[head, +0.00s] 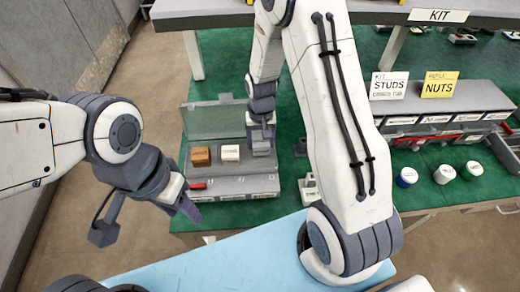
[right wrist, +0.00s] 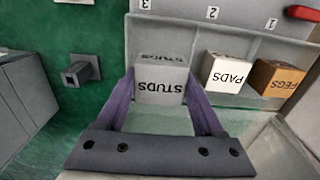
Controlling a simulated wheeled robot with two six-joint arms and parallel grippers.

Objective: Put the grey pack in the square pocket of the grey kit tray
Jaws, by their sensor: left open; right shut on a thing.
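My right gripper (right wrist: 160,88) is shut on the grey pack (right wrist: 161,92), marked STUDS, with one purple finger on each side. In the head view the right gripper (head: 261,130) is at the right part of the grey kit tray (head: 232,186). The pack lines up with the tray section marked 3, beside the white PADS pack (right wrist: 226,74); whether it touches the tray floor is unclear. The pocket under it is hidden, so its shape cannot be told. My left gripper (head: 147,224) is open and empty, left of the tray.
A brown PEGS pack (right wrist: 276,78) sits in the tray beyond the PADS pack. The tray's lid (head: 214,120) stands open behind. A grey fixture (head: 309,188) is right of the tray. Several round jars (head: 444,174) and the STUDS sign (head: 389,86) are further right.

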